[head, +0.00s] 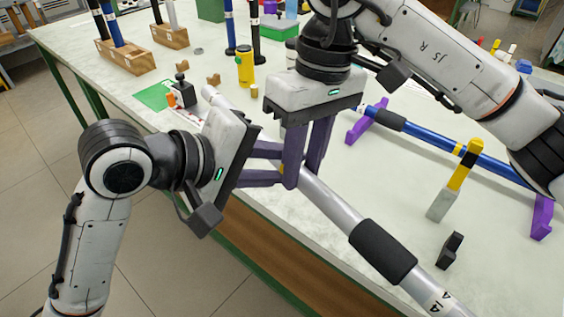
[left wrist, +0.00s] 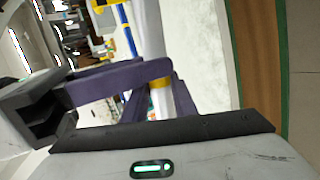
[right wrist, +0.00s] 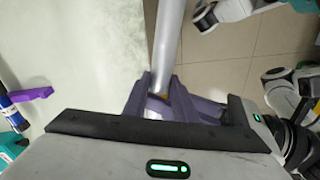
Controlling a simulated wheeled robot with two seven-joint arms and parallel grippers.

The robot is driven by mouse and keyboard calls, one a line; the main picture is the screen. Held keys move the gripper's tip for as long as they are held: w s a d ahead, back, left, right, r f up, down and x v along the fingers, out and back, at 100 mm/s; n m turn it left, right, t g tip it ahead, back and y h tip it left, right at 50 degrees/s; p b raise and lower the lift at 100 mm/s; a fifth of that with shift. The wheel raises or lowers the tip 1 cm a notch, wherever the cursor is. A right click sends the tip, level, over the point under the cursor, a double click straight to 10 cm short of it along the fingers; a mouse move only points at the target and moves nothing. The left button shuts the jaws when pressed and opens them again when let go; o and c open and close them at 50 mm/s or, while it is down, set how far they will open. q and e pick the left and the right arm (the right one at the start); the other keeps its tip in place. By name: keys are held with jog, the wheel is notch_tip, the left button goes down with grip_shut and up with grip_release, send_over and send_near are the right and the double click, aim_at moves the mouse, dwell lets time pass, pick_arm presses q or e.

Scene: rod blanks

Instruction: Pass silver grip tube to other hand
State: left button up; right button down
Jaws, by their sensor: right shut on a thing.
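The silver grip tube (head: 335,205) slants across the head view, with a black foam grip (head: 383,251) and white marked labels towards its near end. It is held above the table's front edge. My right gripper (head: 303,172) reaches down from above and is shut on the tube's bare middle; the tube also shows between its fingers in the right wrist view (right wrist: 168,45). My left gripper (head: 280,166) comes in from the left, its purple fingers apart around the tube beside the right fingers. In the left wrist view the tube (left wrist: 150,35) passes at these fingers, partly hidden.
A blue rod (head: 430,137) lies on purple stands at the right. A yellow-handled tool (head: 463,165) and a small black block (head: 449,250) are near it. Wooden holders (head: 126,57) with rods and a yellow can (head: 245,67) stand behind. Bare floor lies at the lower left.

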jog(key=c, duration=1.4)
grip_release()
